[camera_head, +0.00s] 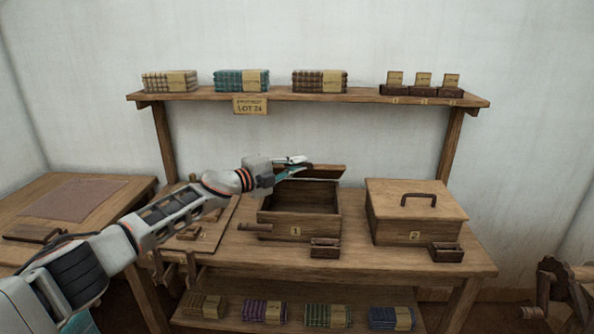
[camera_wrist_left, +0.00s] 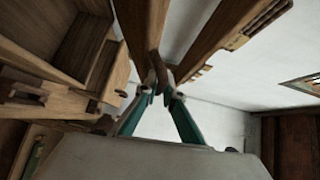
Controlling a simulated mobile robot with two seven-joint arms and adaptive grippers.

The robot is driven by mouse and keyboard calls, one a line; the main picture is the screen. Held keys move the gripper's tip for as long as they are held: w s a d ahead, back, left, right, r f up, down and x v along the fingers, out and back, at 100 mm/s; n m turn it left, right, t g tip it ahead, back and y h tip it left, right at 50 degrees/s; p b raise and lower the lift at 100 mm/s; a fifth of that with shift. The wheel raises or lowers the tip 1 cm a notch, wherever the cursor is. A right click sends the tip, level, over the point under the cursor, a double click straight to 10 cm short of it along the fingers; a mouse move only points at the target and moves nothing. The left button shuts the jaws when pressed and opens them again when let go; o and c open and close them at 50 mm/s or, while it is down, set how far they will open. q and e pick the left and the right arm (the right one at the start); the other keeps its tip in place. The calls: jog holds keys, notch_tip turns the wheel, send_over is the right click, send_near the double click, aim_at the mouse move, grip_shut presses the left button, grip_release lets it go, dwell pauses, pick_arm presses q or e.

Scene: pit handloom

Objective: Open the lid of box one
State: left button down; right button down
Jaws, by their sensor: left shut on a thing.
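Box one (camera_head: 297,230), a wooden box marked "1", stands on the bench with its inside exposed. Its lid (camera_head: 326,170) is raised at the back of the box and seen nearly edge-on. My left gripper (camera_head: 300,164) reaches in from the left at the lid's upper part. In the left wrist view its teal fingers (camera_wrist_left: 163,92) close on a dark, narrow piece at the lid, which looks like the lid handle (camera_wrist_left: 158,72). The open box also shows there at the left. My fingers partly hide the handle. My right gripper is out of view.
Box two (camera_head: 392,222), closed with a dark handle on top, stands to the right. Small wooden trays (camera_head: 325,248) sit in front of the boxes. A shelf (camera_head: 300,95) with cloth bundles runs above. A board (camera_head: 210,225) lies left of box one.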

pick_arm(q)
jog(key=shift+w+r, duration=0.1)
jog(key=shift+r, duration=0.1)
jog(key=c, duration=2.2)
grip_release()
jog(key=shift+o, duration=0.2)
jog(key=shift+f, duration=0.1)
jog(key=shift+a, duration=0.1)
jog(key=v, duration=1.2)
